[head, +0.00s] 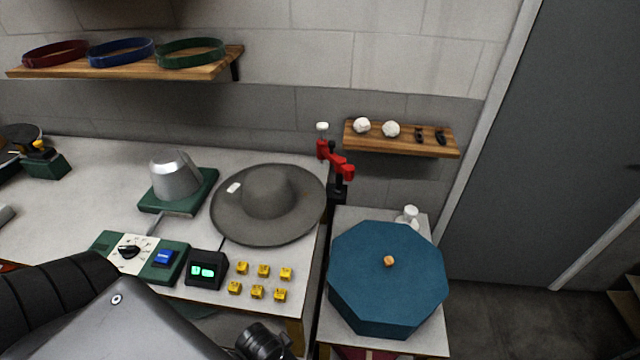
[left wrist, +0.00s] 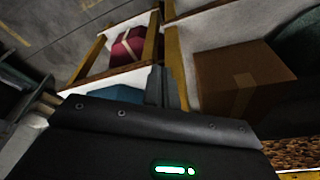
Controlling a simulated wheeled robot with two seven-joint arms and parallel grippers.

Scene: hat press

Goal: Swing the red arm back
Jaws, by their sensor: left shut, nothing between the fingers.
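The red arm (head: 334,160) sits on a dark post at the right end of the worktable, against the wall. A white knob (head: 322,127) stands at its far left end. The arm slants from the knob down to the right. The red arm does not show in the left wrist view. My left arm fills the lower left of the head view, well in front of the red arm. My left gripper's fingers (left wrist: 161,88) show in the left wrist view, shut and empty, with shelves behind them. My right gripper is out of view.
A grey wide-brimmed hat (head: 268,194) lies near the red arm. A metal block on a green base (head: 178,188), a dial panel (head: 132,250) and several yellow cubes (head: 258,291) share the table. A blue octagonal box (head: 388,290) stands on the right-hand stand. A wooden shelf (head: 402,143) is beside the arm.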

